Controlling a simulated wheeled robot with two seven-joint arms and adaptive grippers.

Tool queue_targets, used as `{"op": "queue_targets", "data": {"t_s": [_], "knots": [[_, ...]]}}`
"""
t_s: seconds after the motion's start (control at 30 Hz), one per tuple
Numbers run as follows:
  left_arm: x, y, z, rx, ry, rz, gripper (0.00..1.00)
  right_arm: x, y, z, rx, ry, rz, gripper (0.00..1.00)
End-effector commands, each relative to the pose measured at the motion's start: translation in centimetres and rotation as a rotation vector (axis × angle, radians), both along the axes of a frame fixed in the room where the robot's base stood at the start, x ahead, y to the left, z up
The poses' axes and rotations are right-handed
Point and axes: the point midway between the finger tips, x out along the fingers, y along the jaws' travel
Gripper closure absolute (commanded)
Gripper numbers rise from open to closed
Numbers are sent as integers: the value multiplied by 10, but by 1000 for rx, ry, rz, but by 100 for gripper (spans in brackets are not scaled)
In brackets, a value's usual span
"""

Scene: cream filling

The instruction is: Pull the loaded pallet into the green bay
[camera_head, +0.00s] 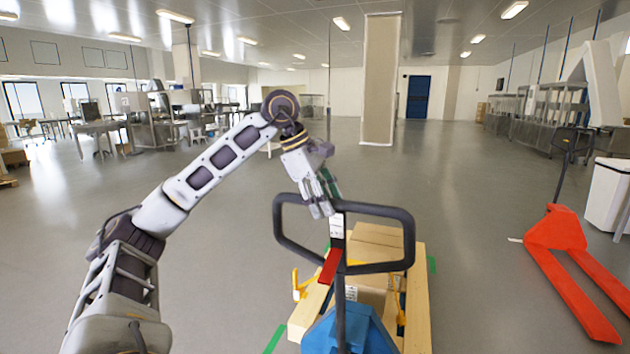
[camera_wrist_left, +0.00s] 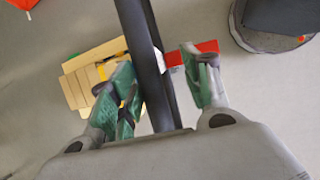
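A blue pallet jack (camera_head: 352,332) with a dark looped handle (camera_head: 382,209) stands in front of a wooden pallet (camera_head: 417,305) loaded with cardboard boxes (camera_head: 376,240). Green floor marks (camera_head: 275,340) show beside the pallet, with another at its right (camera_head: 432,264); most of the bay outline is hidden. My left gripper (camera_head: 322,198) is at the top left of the handle loop. In the left wrist view its green-padded fingers (camera_wrist_left: 165,92) are apart, with the dark handle bar (camera_wrist_left: 150,65) between them and a gap at the right finger. My right gripper is not in view.
A red-orange pallet jack (camera_head: 560,240) stands empty at the right, near a white bin (camera_head: 607,195). A pillar (camera_head: 381,80) stands farther back. Benches and equipment line both sides. The grey floor between is largely clear.

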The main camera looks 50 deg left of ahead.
Motion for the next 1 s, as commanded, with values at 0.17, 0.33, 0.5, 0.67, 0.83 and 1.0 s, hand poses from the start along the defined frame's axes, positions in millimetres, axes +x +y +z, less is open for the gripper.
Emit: {"op": "queue_targets", "data": {"t_s": [0.17,0.33,0.5,0.67,0.83,1.0], "knots": [[-6,4,17,-2,-4,1,54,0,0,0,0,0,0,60],[-11,8,29,-2,-4,1,54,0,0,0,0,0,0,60],[-14,11,39,-1,-3,0,54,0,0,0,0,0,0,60],[-17,14,46,-1,-2,1,54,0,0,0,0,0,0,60],[-18,15,49,0,-1,1,54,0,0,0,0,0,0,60],[-18,15,49,0,-1,1,54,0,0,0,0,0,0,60]]}}
